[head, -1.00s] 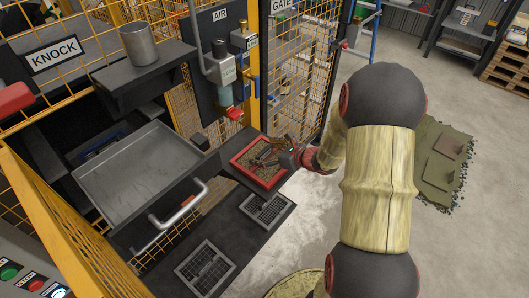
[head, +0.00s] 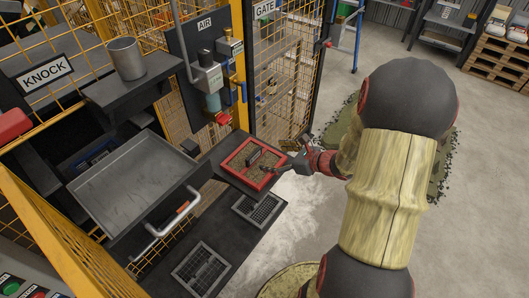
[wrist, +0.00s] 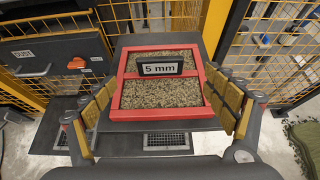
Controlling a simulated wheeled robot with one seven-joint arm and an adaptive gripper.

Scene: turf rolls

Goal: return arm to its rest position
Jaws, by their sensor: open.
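My gripper (head: 273,166) is at the right side of a red tray (head: 228,164) in the head view, with my arm reaching in from the right. In the wrist view my gripper (wrist: 162,105) has its two yellow-padded fingers wide apart, with nothing between the pads. The red tray (wrist: 160,114) shows ahead, between and beyond the fingers. It is filled with brown granules, and a divider carries a "5 mm" sign (wrist: 160,69).
A grey metal drawer (head: 130,180) with a handle is to the left, and a metal cup (head: 127,58) stands on a shelf. Yellow mesh fencing (head: 285,80) is behind. Open floor (head: 475,150) lies to the right.

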